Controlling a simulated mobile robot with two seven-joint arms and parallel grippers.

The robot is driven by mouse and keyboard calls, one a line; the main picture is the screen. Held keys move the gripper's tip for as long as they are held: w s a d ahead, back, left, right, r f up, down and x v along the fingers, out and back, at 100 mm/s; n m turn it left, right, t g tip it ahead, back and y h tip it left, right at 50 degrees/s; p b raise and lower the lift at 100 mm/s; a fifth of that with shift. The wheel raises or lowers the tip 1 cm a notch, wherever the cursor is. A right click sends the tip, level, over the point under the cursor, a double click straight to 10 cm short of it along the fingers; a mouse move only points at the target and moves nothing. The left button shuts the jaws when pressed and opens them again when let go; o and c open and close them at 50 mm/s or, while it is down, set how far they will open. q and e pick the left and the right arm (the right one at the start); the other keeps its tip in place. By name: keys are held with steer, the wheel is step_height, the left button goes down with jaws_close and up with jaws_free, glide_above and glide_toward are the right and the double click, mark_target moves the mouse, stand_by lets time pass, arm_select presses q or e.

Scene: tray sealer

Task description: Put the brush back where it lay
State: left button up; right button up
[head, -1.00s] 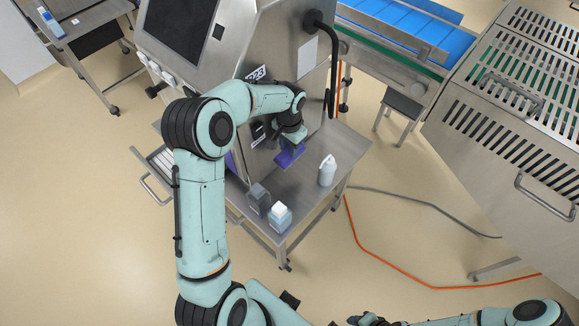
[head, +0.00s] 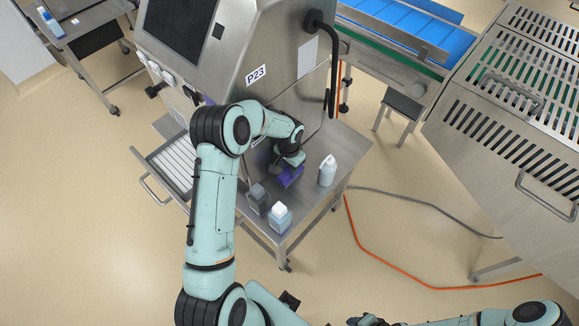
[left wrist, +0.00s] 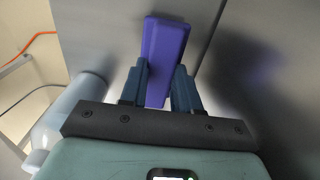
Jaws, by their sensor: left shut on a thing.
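The brush shows as a purple block (head: 291,177) at the small steel table in the head view. It also shows in the left wrist view (left wrist: 166,55), held between two dark blue fingers. My left gripper (head: 284,168) is shut on it from above. The brush is low over the tabletop, or on it; I cannot tell if it touches. My right gripper (head: 368,320) is at the bottom edge of the head view, partly cut off, and its jaws are too small to read.
On the steel table (head: 312,205) stand a white bottle (head: 327,172) to the right of the brush, and a grey container (head: 257,200) and a white-capped bottle (head: 280,217) in front. The sealer marked P23 (head: 285,75) rises behind. An open slatted drawer (head: 172,165) is at left.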

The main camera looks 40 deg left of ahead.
arm_select(q)
steer(key=shift+f, duration=0.2)
steer(key=o, duration=1)
step_height(320, 180, up, 12)
steer(key=shift+r, duration=0.25)
steer(key=shift+s+d+f, duration=0.1)
